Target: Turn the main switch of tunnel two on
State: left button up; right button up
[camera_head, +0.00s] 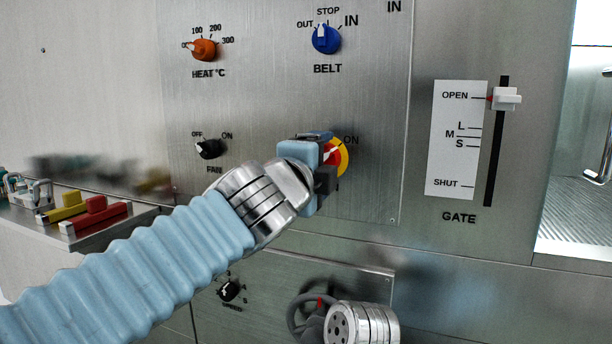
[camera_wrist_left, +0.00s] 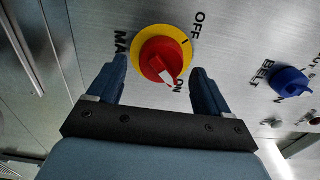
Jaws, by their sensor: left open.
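The main switch is a red knob on a yellow disc (camera_head: 342,158), on the steel panel. It shows whole in the left wrist view (camera_wrist_left: 160,58), with OFF, ON and MAIN lettered around it. Its white pointer mark is turned to the ON label. My left gripper (camera_head: 324,164) is in front of the switch and partly hides it in the head view. In the left wrist view its two fingers (camera_wrist_left: 157,80) are apart, one on each side of the knob, with gaps visible between. No tunnel number is readable. My right gripper's fingers are not seen.
A black FAN knob (camera_head: 209,149), orange HEAT knob (camera_head: 205,49) and blue BELT knob (camera_head: 326,40) surround the switch. A GATE slider (camera_head: 506,98) stands at OPEN on the right. Below are a SPEED knob (camera_head: 229,291) and a dark handwheel (camera_head: 303,308). Red and yellow levers are left.

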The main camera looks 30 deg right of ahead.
pick_arm(q)
jog(key=b+v, duration=0.3)
jog(key=v, duration=0.9)
jog(key=shift+s+a, duration=0.25)
jog(key=shift+s, duration=0.05)
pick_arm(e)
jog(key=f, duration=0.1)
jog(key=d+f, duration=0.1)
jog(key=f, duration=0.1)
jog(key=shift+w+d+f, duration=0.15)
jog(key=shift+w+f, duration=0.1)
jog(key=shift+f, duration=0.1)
